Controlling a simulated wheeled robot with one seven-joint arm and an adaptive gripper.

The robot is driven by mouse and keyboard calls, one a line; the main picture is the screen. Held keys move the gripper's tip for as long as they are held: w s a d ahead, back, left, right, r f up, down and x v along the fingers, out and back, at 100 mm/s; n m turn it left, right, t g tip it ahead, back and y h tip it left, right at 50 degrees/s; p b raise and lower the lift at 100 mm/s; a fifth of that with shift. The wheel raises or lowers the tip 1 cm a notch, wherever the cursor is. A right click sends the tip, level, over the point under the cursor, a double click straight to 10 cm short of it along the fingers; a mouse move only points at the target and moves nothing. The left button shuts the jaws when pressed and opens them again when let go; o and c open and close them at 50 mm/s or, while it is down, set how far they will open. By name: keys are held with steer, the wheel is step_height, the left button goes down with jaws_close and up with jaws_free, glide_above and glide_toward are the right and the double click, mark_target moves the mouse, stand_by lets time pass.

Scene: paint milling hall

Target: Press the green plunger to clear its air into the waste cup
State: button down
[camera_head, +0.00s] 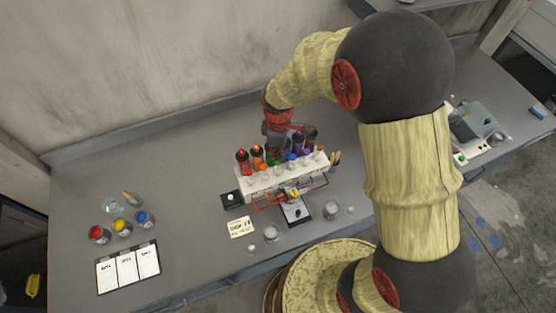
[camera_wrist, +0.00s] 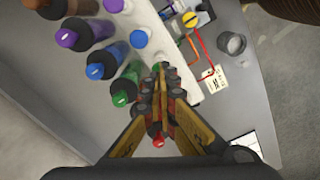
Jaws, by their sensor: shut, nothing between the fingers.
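A row of coloured bottles stands along a white rack (camera_head: 252,187). In the wrist view the green bottle (camera_wrist: 124,92) lies just left of my gripper (camera_wrist: 160,78). A small green cap (camera_wrist: 157,66) shows right at the fingertips; I cannot tell whether they touch it. My gripper is shut with nothing between its fingers.
Blue (camera_wrist: 102,66), purple (camera_wrist: 78,36) and orange (camera_head: 258,156) bottles crowd near my gripper. Red wiring (camera_wrist: 205,52) runs in front of the rack.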

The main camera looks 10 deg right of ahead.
steer(key=shift+r+p, duration=1.55)
steer(key=shift+r, duration=1)
steer(key=shift+m, duration=0.4)
steer(key=shift+s+f+m, duration=0.15)
steer(key=shift+s+m, duration=0.25)
steer(key=shift+m, duration=0.1)
steer(key=s+d+r+m+t+b, duration=0.2)
steer(key=s+d+m+b, duration=0.3)
steer(key=s+b, duration=0.3)
steer(key=s+d+r+m+t+b, duration=0.1)
steer(key=s+d+m+t+b, duration=0.2)
steer(key=s+m+b, duration=0.4)
steer(key=s+d+b, duration=0.1)
steer(key=s+b, duration=0.1)
steer(key=b, duration=0.6)
steer(key=shift+s+d+r+t, duration=0.3)
steer(key=shift+d+r, duration=0.05)
